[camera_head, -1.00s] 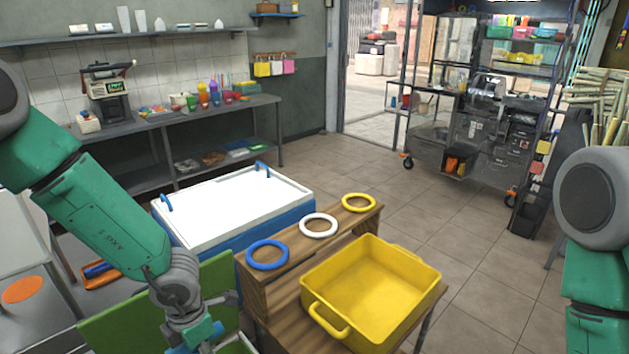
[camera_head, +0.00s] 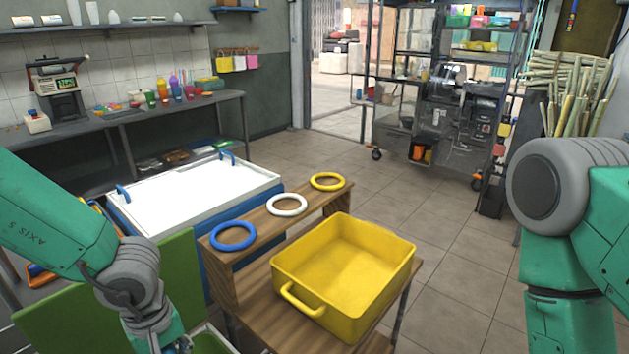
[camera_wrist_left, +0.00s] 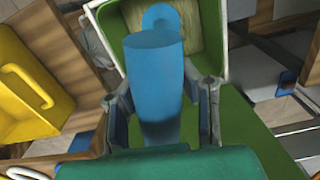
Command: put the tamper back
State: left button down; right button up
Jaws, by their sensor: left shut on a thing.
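The tamper (camera_wrist_left: 155,85) is a blue cylinder filling the middle of the left wrist view. My left gripper (camera_wrist_left: 163,100) is shut on it, with one finger on each side. Its far end is over a green, white-rimmed container (camera_wrist_left: 222,35), where a rounded blue part (camera_wrist_left: 163,18) shows; I cannot tell whether it belongs to the tamper. In the head view my left arm reaches down at the lower left; the gripper is mostly cut off by the bottom edge and the tamper is hidden. My right arm shows at the right, its gripper out of frame.
A wooden stand holds blue (camera_head: 233,247), white (camera_head: 287,205) and yellow (camera_head: 327,182) rings on its raised shelf. A yellow bin (camera_head: 330,312) sits in front, also in the left wrist view. A white-lidded blue box (camera_head: 195,190) stands behind. Floor is clear at right.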

pick_arm(q)
jog(key=m+b, duration=0.1)
jog(key=m, duration=0.2)
jog(key=s+m+b, duration=0.1)
jog(key=m, duration=0.2)
jog(key=d+m+b, duration=0.1)
jog(key=m, duration=0.1)
jog(key=shift+s+f+m, duration=0.25)
jog(key=shift+f+m, duration=0.15)
